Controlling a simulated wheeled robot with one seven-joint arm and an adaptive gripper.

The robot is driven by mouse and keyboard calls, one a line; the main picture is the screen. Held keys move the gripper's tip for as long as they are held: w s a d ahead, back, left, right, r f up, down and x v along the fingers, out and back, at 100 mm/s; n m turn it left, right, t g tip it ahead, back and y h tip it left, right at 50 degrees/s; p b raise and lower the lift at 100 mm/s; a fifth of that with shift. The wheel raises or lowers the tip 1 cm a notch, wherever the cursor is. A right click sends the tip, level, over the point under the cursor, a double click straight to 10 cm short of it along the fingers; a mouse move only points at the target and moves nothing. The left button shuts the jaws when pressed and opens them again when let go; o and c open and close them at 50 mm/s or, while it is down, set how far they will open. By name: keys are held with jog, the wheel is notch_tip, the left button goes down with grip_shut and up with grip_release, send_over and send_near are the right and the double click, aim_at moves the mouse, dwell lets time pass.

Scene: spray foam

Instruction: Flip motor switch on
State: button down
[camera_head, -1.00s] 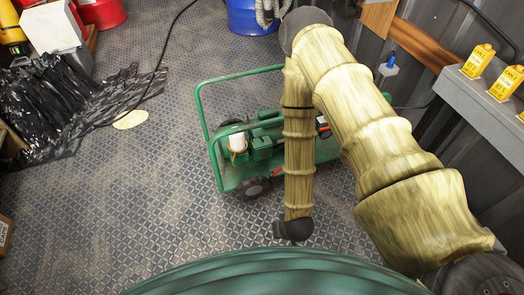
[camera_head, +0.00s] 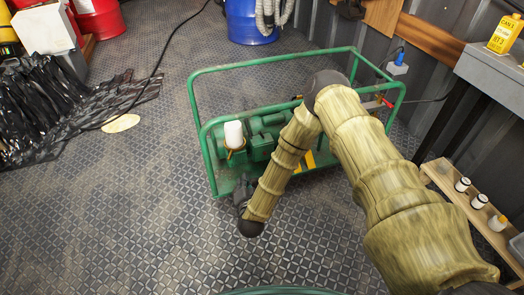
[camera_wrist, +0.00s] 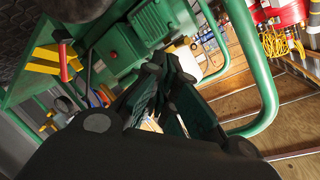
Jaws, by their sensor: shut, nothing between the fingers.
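The green motor unit (camera_head: 262,135) stands on the floor in its green tube frame (camera_head: 198,120), partly hidden behind my arm. Its green housing (camera_wrist: 155,22) and a boxy green part (camera_wrist: 115,52) fill the upper middle of the wrist view. In the head view, a dark part at my arm's end (camera_head: 243,192) is at the unit's front left.
A green frame tube (camera_wrist: 262,75) curves close to the right of my gripper. A shelf with small bottles (camera_head: 480,200) stands at the right, below a grey bench (camera_head: 490,70). A blue drum (camera_head: 250,22) is behind. Open floor (camera_head: 120,210) lies at the left and front.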

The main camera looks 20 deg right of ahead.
aim_at(261, 145)
jog(key=w+d+f+m+t+h+b, duration=0.1)
jog(key=w+d+m+h+b, duration=0.1)
jog(key=b, duration=0.1)
jog(key=w+d+f+m+h+b, duration=0.1)
jog(key=w+d+m+h+b, duration=0.1)
jog(key=w+b, duration=0.1)
jog(key=w+d+f+m+t+h+b, duration=0.1)
jog(key=w+d+m+h+b, duration=0.1)
jog(key=m+b, duration=0.1)
jog(key=shift+w+f+t+h, duration=0.2)
jog(key=shift+w+t+h, duration=0.1)
jog(key=shift+h, duration=0.1)
jog(key=shift+w+d+r+m+h+b, duration=0.1)
jog(key=shift+w+d+m+h+b, duration=0.15)
jog(key=shift+d+m+h+b, duration=0.35)
jog(key=shift+r, duration=0.1)
jog(key=b+x, duration=0.5)
jog(key=x, duration=0.7)
jog(key=shift+w+d+b, duration=0.1)
jog(key=shift+w+b, duration=0.05)
jog(key=shift+b, duration=0.2)
jog(key=shift+b+x, duration=0.35)
jog(key=shift+x, duration=0.5)
jog(key=shift+r, duration=0.1)
